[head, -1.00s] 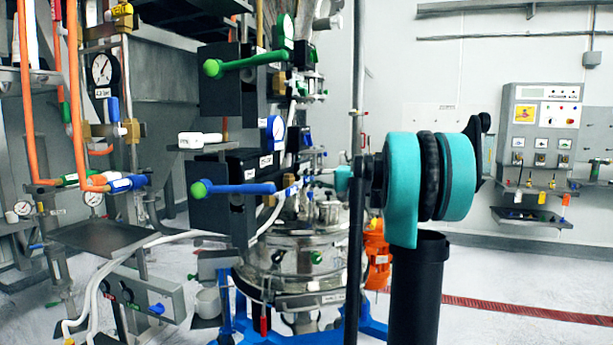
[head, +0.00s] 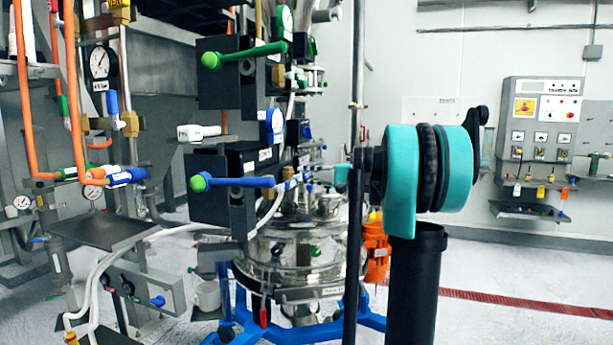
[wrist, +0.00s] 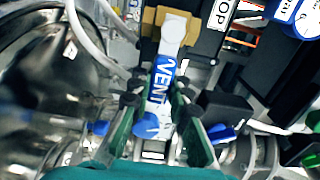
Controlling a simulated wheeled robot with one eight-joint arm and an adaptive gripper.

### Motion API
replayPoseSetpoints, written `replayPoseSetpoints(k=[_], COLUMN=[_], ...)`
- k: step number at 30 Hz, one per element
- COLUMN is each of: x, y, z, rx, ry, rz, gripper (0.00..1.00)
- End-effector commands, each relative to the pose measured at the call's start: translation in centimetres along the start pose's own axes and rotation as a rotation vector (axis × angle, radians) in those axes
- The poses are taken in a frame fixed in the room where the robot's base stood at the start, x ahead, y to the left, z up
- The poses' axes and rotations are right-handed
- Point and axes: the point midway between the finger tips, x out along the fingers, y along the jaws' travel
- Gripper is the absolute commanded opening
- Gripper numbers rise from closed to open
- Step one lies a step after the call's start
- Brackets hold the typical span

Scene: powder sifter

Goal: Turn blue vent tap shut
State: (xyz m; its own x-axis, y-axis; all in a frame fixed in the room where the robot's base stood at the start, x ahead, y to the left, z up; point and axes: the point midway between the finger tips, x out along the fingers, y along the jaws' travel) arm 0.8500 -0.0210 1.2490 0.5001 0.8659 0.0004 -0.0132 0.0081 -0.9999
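The blue vent tap (wrist: 163,75) shows in the wrist view as a flat blue handle with a white "VENT" label and a pale rounded end. It lies lengthwise between the fingers of my gripper (wrist: 157,97). The green-padded fingers stand one on each side, with visible gaps to the handle, so my gripper looks open around it. Whether either fingertip touches it is unclear. In the head view, a small blue-and-white labelled piece, probably the tap (head: 291,182), sits just left of my teal wrist. The fingers are too small to make out there.
A blue lever with a green knob (head: 235,182) sticks out left of the tap, below a green lever (head: 245,54). A blue-rimmed gauge (head: 272,126) is close above. The shiny steel vessel (head: 290,250) stands below. Open floor lies to the right.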

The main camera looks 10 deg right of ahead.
Motion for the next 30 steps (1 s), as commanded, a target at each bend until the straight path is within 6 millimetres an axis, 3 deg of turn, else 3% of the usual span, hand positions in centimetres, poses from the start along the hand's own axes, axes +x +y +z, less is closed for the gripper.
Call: replayPoseSetpoints(k=[6,17,30], x=[0.0,-0.6,-8.8], y=[0.1,0.0,0.1], z=[0.0,0.0,-0.1], rx=[0.000,-0.001,0.000], ry=[0.001,0.001,0.004], rz=[0.002,0.001,0.001], gripper=[0.40,0.40,0.40])
